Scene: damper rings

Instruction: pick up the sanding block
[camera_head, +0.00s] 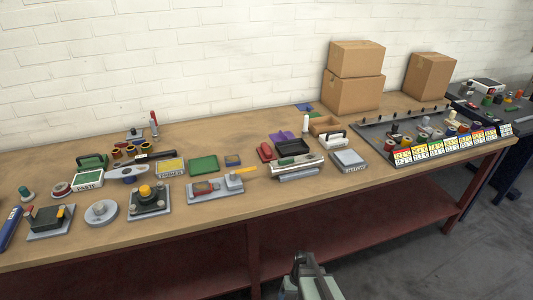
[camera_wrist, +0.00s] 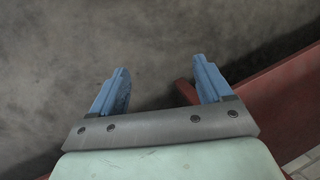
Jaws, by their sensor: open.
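My gripper (camera_wrist: 161,68) is open and empty in the wrist view, its two blue fingers apart over bare grey floor. In the head view my gripper (camera_head: 302,262) is at the bottom centre, in front of the workbench (camera_head: 235,207) and away from everything on it. I cannot tell for sure which thing is the sanding block. Block-like things on the bench are a green one with a dark handle (camera_head: 93,161) at the left, a small red one (camera_head: 265,152) in the middle, and a white one with a black handle (camera_head: 333,138) right of middle. Nothing touches my gripper.
Cardboard boxes (camera_head: 352,94) stand at the back right by the white brick wall. A dark rack with coloured labels (camera_head: 430,145) fills the bench's right part. Several fixtures, tins and plates crowd the bench. A red lower shelf (camera_head: 340,230) runs beneath its front edge.

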